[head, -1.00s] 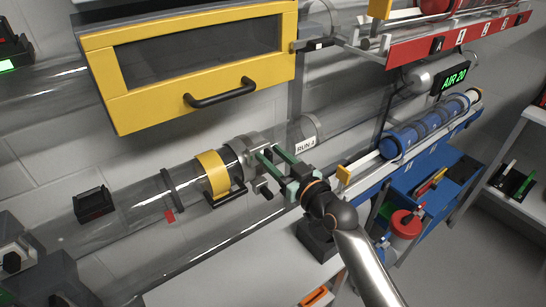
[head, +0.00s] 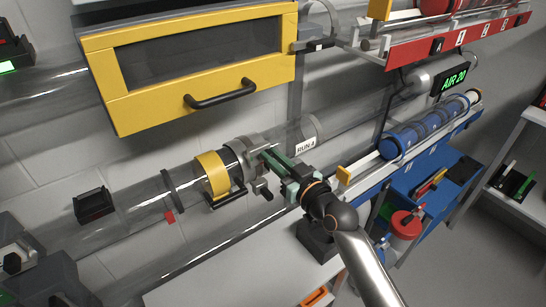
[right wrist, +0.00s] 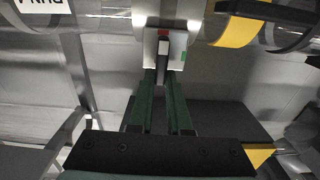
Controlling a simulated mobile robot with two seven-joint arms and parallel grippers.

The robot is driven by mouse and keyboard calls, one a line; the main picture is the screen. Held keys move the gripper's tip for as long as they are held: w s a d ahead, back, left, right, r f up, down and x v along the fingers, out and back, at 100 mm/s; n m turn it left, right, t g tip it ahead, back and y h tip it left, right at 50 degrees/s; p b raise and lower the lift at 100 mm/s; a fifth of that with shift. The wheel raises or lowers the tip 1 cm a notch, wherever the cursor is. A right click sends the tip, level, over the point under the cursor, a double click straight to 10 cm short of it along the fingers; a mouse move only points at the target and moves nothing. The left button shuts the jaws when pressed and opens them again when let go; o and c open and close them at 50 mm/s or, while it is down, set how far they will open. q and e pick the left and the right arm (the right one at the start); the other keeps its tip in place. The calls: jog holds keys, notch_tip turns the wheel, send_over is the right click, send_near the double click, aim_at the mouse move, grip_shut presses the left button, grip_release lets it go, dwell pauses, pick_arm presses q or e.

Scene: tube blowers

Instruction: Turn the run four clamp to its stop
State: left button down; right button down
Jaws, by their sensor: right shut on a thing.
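The run four clamp (head: 250,146) is a grey collar around the clear tube, just left of the RUN 4 label (head: 306,145). My right gripper (head: 268,152) reaches it from the lower right. In the right wrist view its green fingers (right wrist: 162,82) are shut on the clamp's dark handle (right wrist: 163,62). The handle stands out from a pale block with a red mark and a green mark, and points toward my gripper. The fingers cover part of the handle in the head view. My left gripper is not in view.
A yellow band (head: 212,174) sits on the tube left of the clamp. A yellow-framed hatch (head: 107,88) with a black handle hangs above. A rack of blue carriers (head: 408,141) lies to the right. A pale bench top (head: 225,283) below is mostly clear.

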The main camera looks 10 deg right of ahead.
pick_arm(q)
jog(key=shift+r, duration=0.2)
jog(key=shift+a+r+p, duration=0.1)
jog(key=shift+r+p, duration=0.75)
jog(key=shift+p, duration=0.2)
pick_arm(e)
jog(key=m, duration=0.3)
jog(key=shift+w+d+m, duration=0.1)
jog(key=shift+d+m, duration=0.2)
jog(key=shift+m, duration=0.1)
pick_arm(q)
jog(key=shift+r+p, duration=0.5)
pick_arm(e)
jog(key=m, duration=0.3)
jog(key=shift+w+d+f+m, duration=0.1)
jog(key=shift+d+f+m, duration=0.05)
jog(key=shift+d+m, duration=0.15)
pick_arm(q)
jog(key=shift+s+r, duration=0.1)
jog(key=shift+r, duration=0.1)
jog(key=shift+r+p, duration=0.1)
jog(key=shift+p, duration=0.25)
pick_arm(e)
jog(key=m, duration=0.3)
jog(key=f+m, duration=0.1)
jog(key=m, duration=0.6)
jog(key=shift+w+d+f, duration=0.15)
jog(key=shift+d+f, duration=0.15)
jog(key=shift+f, duration=0.05)
jog(key=shift+m, duration=0.3)
